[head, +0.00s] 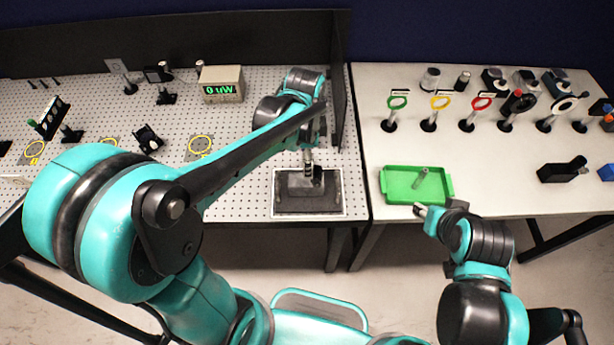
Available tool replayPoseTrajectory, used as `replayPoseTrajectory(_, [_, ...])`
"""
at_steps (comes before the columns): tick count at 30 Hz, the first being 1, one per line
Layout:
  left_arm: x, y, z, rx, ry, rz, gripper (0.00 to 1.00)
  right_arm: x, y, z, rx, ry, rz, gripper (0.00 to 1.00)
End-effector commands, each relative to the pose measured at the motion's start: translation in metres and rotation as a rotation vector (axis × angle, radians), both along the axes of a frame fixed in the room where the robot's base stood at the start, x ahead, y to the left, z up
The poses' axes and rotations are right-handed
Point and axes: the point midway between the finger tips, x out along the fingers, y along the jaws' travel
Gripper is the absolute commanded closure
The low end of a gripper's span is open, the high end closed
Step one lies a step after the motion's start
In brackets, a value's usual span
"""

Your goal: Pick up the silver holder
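A small silver-grey cylindrical piece (421,178), which looks like the silver holder, lies tilted in the green tray (447,188) on the right table. My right gripper (420,210) is just in front of the tray's front edge, below the piece in the picture and apart from it. Its fingers are too small to tell whether they are open. My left gripper (308,172) points down over a dark foam-lined box (290,205) at the front of the perforated table. Its fingertips are small and dark against the box, so its opening and any contact are unclear.
A black panel (340,75) stands between the tables. Behind the tray stand several coloured ring mounts (440,103) and dark posts. A black block (562,172) sits at right. A power meter (221,84) reads 0 uW. The right table is clear between tray and block.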

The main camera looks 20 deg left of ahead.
Motion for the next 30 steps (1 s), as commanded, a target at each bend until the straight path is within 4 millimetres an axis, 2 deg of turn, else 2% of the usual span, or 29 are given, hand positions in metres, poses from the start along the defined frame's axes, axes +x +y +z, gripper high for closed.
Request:
replayPoseTrajectory(5, [0.005, -0.003, -0.014, 0.005, 0.034, -0.070, 0.34, 0.000, 0.000, 0.001, 0.000, 0.000, 0.000, 0.60])
replayPoseTrajectory(12, [0.005, -0.003, -0.058, 0.005, 0.033, -0.071, 0.34, 0.000, 0.000, -0.012, 0.000, 0.000, 0.000, 0.60])
replayPoseTrajectory(20, [0.004, -0.003, -0.080, 0.004, 0.033, -0.070, 0.34, 0.000, 0.000, -0.017, 0.000, 0.000, 0.000, 0.60])
replayPoseTrajectory(27, [0.002, -0.003, -0.116, 0.004, 0.032, -0.069, 0.34, 0.000, 0.000, -0.030, 0.000, 0.000, 0.000, 0.60])
replayPoseTrajectory(30, [0.002, -0.003, -0.123, 0.004, 0.032, -0.069, 0.34, 0.000, 0.000, -0.031, 0.000, 0.000, 0.000, 0.60])
